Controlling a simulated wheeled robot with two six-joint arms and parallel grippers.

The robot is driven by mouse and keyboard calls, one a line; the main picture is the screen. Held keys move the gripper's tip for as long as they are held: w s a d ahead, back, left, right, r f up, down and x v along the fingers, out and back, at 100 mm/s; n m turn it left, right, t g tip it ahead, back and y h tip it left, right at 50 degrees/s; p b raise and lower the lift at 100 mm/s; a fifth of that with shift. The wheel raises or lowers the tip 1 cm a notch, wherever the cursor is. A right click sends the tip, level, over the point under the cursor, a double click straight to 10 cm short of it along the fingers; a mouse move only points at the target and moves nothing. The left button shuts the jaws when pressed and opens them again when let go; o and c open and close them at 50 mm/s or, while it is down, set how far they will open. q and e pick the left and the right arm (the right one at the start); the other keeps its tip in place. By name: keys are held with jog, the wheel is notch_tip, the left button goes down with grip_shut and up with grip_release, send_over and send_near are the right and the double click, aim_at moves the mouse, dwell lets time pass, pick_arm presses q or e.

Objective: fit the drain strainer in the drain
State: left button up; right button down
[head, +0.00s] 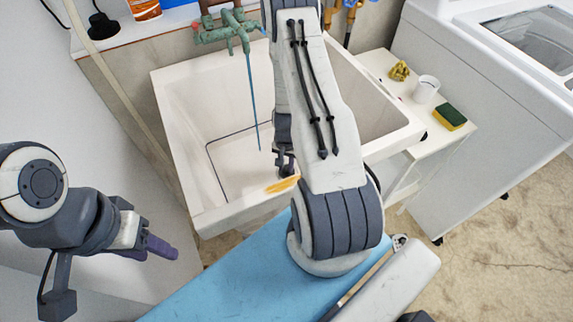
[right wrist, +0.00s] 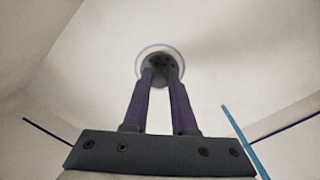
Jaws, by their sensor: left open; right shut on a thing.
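In the right wrist view, the two purple fingers of my right gripper (right wrist: 161,78) are shut on the drain strainer (right wrist: 158,62), a small dark round piece at their tips. A pale ring (right wrist: 141,58), seemingly the drain's rim, surrounds the dark piece. I cannot tell whether the strainer is seated or just above the opening. In the head view, my right gripper (head: 286,166) reaches down inside the white sink (head: 178,130), partly hidden by my arm; the drain is hidden there. My left gripper (head: 160,246) is open and empty, outside the sink at the lower left.
A green tap (head: 230,30) stands at the sink's back, with a thin blue strand (head: 253,100) hanging below it. An orange mark (head: 283,184) is at the sink's front. A side shelf (head: 440,135) holds a white cup (head: 425,90) and a sponge (head: 450,117). A washing machine stands right.

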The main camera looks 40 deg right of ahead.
jog(key=shift+f+b, duration=0.5)
jog(key=shift+f, duration=0.05)
jog(key=c, duration=0.6)
grip_release()
jog(key=shift+c, duration=0.2)
jog(key=shift+r, duration=0.1)
notch_tip(320, 180, up, 10)
jog(key=p, duration=1)
jog(key=shift+r+p, duration=0.2)
jog(key=shift+p, duration=0.15)
